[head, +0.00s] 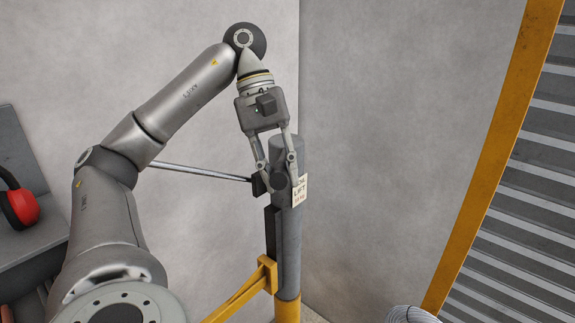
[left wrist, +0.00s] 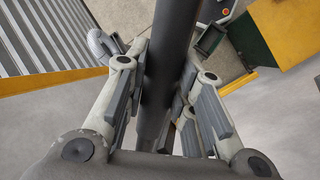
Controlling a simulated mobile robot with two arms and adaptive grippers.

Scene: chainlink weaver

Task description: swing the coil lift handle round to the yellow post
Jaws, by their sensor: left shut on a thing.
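The coil lift column (head: 289,235) is a thick grey upright in the corner, carrying a small tag with the lift's name. My left gripper (head: 277,181) comes down from above onto its upper part. Its fingers are shut on the lift's dark grey handle, and a dark round end shows between them. In the left wrist view the fingers (left wrist: 165,88) flank a thick dark grey bar (left wrist: 172,45). The fingers hide much of the grip. The column's yellow lower part (head: 287,309) shows at the bottom; I cannot tell if this is the yellow post. My right gripper is out of view.
A thin metal rod (head: 205,172) runs left from a dark block beside the column and passes behind my arm. A yellow bracket (head: 238,294) juts low left. Red ear defenders (head: 20,206) lie at the left. A yellow-edged slatted panel (head: 515,210) stands right.

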